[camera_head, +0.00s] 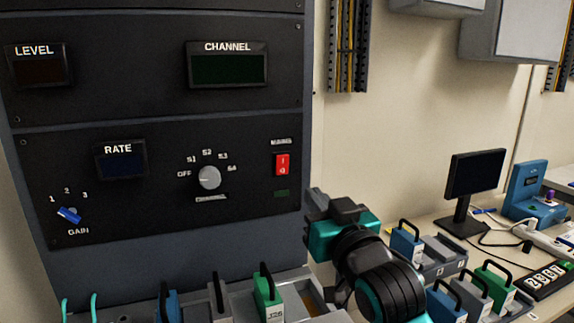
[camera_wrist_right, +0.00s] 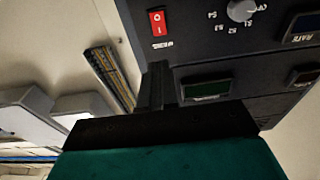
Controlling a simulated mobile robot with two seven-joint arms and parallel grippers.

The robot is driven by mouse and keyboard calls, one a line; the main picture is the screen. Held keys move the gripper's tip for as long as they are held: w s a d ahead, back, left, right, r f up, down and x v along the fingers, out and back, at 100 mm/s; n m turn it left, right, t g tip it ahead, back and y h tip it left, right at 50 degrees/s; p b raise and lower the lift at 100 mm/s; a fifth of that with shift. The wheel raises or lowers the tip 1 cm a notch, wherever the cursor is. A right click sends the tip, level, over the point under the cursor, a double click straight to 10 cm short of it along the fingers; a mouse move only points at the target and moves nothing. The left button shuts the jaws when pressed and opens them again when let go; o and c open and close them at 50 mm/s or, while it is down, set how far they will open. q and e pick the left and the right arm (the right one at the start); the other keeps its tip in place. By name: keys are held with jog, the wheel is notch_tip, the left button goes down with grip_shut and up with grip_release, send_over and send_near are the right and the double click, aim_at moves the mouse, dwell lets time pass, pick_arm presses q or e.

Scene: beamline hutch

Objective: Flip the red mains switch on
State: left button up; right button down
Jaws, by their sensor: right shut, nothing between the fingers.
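The red mains switch (camera_head: 282,164) is a small rocker on the dark rack panel, under the MAINS label. A dark green indicator (camera_head: 281,194) sits below it and looks unlit. My right gripper (camera_head: 316,200) is to the right of and below the switch, just past the panel's right edge in the head view, apart from the switch. In the right wrist view, turned upside down, the red switch (camera_wrist_right: 158,23) lies beyond the tips of my right gripper (camera_wrist_right: 157,78). Its fingers are shut and empty. Which side of the rocker is pressed I cannot tell. My left gripper is out of view.
The rack panel also carries the grey channel knob (camera_head: 209,177), the blue gain knob (camera_head: 69,215) and dark displays. Handled modules, such as a green one (camera_head: 266,292), stand below. A monitor (camera_head: 475,175) stands on the bench at right. The space before the switch is clear.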

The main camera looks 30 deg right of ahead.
aim_at(283, 158)
jog(key=x, duration=1.4)
jog(key=shift+p, duration=0.4)
jog(key=shift+w+r, duration=0.1)
jog(key=shift+w, duration=0.05)
